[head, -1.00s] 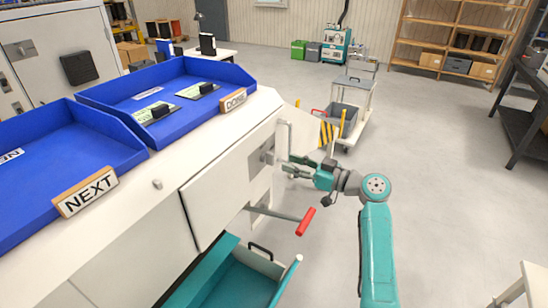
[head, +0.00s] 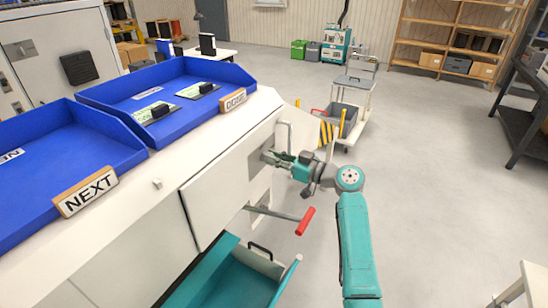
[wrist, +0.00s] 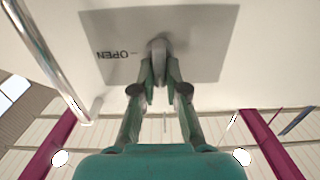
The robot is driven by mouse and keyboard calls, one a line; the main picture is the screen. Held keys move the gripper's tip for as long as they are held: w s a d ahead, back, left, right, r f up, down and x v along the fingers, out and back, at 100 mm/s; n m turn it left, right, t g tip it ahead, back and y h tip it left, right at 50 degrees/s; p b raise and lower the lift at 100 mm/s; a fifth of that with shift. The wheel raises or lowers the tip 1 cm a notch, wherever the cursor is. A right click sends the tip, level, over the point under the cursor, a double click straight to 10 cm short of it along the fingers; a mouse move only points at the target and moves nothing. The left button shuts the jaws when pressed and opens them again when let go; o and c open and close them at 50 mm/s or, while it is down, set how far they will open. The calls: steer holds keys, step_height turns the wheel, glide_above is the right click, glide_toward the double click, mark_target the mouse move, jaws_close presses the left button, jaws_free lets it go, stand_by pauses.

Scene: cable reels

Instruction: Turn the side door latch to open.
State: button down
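The side door latch (wrist: 158,46) is a grey handle on a grey plate (wrist: 205,45) in the wrist view. The plate carries the word OPEN, upside down, to the left of the handle. My gripper (wrist: 160,72) has its two fingers close together, one on each side of the handle, and looks shut on it. In the head view my gripper (head: 272,158) reaches left to the plate on the white cabinet side. The handle is mostly hidden there by the fingers. The side door (head: 225,195) looks flush with the cabinet.
A metal bar handle (wrist: 45,55) runs close to the left of the plate. A cart (head: 350,110) stands behind.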

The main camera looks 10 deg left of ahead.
steer(key=shift+a, duration=0.1)
stand_by(0.3)
steer(key=m, duration=0.4)
steer(key=shift+w+m, duration=0.25)
steer(key=shift+m, duration=0.05)
steer(key=shift+w+f+m, duration=0.1)
steer(key=shift+m, duration=2.15)
steer(key=shift+w+f+m, duration=0.1)
steer(key=shift+f+m, duration=0.05)
steer(key=shift+m, duration=2.05)
steer(key=shift+w+f+m, duration=0.1)
steer(key=shift+m, duration=2.15)
steer(key=c, duration=1.2)
jaws_free()
steer(key=shift+f, duration=0.1)
steer(key=shift+f, duration=0.1)
